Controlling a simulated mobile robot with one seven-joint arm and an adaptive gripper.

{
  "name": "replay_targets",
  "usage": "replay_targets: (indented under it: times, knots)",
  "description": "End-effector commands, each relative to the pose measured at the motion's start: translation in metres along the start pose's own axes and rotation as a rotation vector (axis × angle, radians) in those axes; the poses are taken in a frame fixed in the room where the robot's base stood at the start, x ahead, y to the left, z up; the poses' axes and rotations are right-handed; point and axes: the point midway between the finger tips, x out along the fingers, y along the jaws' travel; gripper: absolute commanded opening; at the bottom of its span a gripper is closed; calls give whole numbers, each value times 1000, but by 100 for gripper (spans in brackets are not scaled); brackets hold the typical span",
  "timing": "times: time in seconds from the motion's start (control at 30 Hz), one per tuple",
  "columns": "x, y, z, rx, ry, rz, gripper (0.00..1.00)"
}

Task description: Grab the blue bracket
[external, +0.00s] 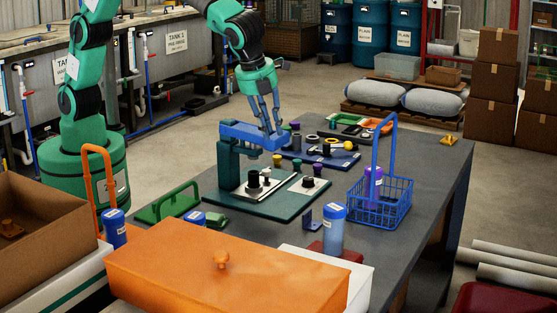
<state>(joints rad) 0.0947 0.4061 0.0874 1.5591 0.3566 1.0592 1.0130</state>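A small dark blue angled piece, which looks like the blue bracket (307,220), stands on the grey table (405,215), left of a blue bottle with a white label (331,230). My gripper (276,132) points down over the table, above and behind the bracket and well apart from it. Its fingers look spread with a gap, and nothing shows between them. The blue top arm of a teal press (245,134) lies just in front of the fingertips in the picture, and I cannot tell whether they touch.
A blue wire basket (381,205) with a tall handle holds a purple bottle, right of the bracket. A large orange box (190,270) fills the front. A green handled piece (167,205) stands left of the press. Trays with small parts lie behind.

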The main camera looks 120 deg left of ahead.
Motion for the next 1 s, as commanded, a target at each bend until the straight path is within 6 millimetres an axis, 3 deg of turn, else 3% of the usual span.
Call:
replay_targets:
  times: [0.3,0.5,0.7,1.0]
  knots:
    - [82,-39,-42,205,-64,39,21]
    - [117,-53,-59,295,-90,55,21]
    - [130,-57,-64,329,-99,62,21]
    - [130,-57,-64,330,-99,62,21]
